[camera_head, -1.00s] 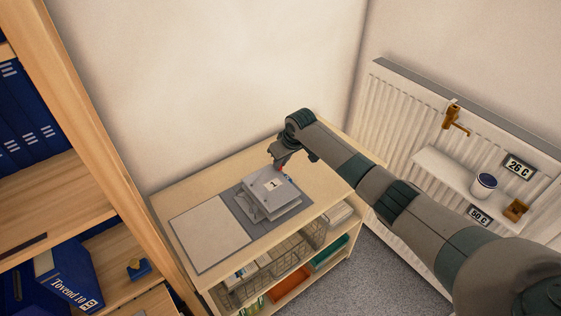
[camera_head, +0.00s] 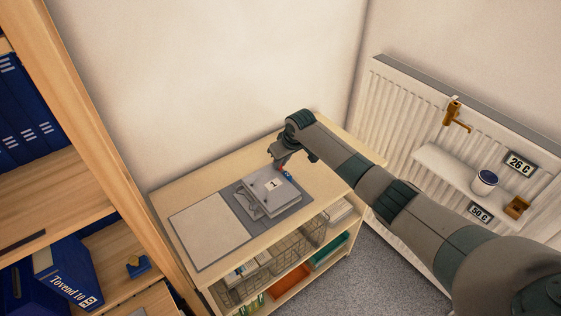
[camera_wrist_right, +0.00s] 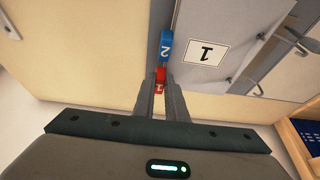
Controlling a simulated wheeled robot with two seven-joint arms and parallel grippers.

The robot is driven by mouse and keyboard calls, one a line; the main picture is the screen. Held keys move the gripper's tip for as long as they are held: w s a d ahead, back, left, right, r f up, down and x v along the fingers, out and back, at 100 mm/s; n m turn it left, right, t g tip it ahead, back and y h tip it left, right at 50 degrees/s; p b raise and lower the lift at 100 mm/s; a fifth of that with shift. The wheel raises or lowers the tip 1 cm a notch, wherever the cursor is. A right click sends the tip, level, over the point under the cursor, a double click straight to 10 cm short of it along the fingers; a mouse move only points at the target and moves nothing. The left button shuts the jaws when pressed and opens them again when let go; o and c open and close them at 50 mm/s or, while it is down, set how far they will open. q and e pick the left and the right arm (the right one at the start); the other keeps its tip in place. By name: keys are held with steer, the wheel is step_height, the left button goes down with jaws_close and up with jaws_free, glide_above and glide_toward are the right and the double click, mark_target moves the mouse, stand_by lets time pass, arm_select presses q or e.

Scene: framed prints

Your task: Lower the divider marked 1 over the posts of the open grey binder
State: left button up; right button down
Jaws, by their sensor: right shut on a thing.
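The open grey binder (camera_head: 236,205) lies flat on the top of a low wooden shelf, its left cover spread out. The pale divider marked 1 (camera_head: 283,192) lies low over the binder's right half; its label also shows in the wrist view (camera_wrist_right: 205,52). My right gripper (camera_head: 281,166) is at its far right edge, shut on the divider's red tab (camera_wrist_right: 159,82). A blue tab marked 2 (camera_wrist_right: 166,45) shows beside it. Metal binder hardware (camera_wrist_right: 294,38) shows at the divider's other side; whether the posts pass through its holes is unclear. My left gripper is out of view.
The wooden shelf (camera_head: 182,188) has wire baskets (camera_head: 265,273) below its top. A tall bookcase (camera_head: 85,110) with blue binders stands left. A radiator (camera_head: 392,120) with a small ledge and cup (camera_head: 485,181) stands right. The shelf top behind the binder is clear.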

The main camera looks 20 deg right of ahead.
steer(key=shift+f, duration=0.35)
stand_by(0.4)
steer(key=c, duration=1.7)
jaws_free()
steer(key=shift+r+p, duration=3.4)
steer(key=shift+r, duration=0.15)
steer(key=shift+s+f, duration=0.1)
steer(key=shift+s, duration=0.05)
